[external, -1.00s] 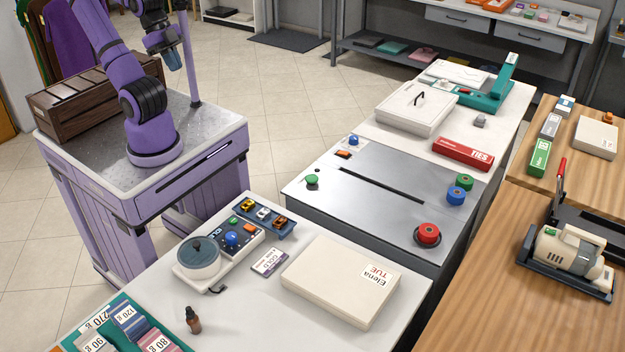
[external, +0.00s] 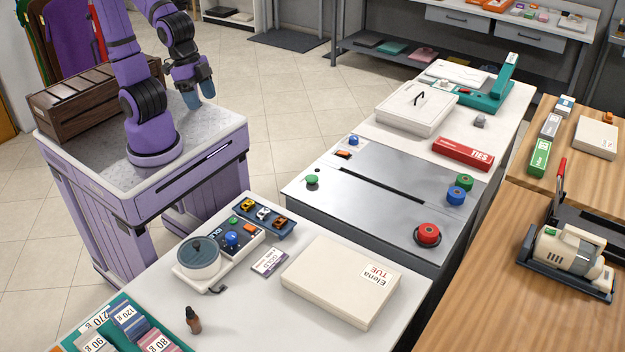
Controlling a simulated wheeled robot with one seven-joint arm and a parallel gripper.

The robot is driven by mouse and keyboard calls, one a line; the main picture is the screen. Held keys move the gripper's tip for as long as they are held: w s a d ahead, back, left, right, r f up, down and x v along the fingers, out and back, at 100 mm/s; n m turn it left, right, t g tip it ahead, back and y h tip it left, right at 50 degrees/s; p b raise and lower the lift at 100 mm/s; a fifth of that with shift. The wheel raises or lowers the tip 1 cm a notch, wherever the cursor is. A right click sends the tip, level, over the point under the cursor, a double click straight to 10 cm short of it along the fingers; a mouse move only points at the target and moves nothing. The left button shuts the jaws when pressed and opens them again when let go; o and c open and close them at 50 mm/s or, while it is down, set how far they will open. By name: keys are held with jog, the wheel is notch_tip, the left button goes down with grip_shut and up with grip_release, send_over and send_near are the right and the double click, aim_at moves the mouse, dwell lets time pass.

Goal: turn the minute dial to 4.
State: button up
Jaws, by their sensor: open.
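The panel carries a blue knob (external: 232,238) and an orange part. The blue knob may be the minute dial, but its numbers and pointer are too small to read. My gripper (external: 199,99) is open and empty, pointing down in the air past the right edge of my base top. It is well above and behind the panel, apart from it.
Another blue knob (external: 354,140) is on the metal-topped unit (external: 385,220) at right.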

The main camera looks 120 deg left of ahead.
jog(key=w+d+f+n+g, duration=0.1)
jog(key=w+d+f, duration=0.1)
jog(key=w+f, duration=0.3)
jog(key=w+d+f+n+g, duration=0.1)
jog(key=w+f, duration=0.3)
jog(key=f, duration=0.4)
jog(key=n+g, duration=0.2)
send_over(231, 235)
notch_tip(231, 235, down, 14)
jog(key=shift+f, duration=5.5)
jog(key=c, duration=0.9)
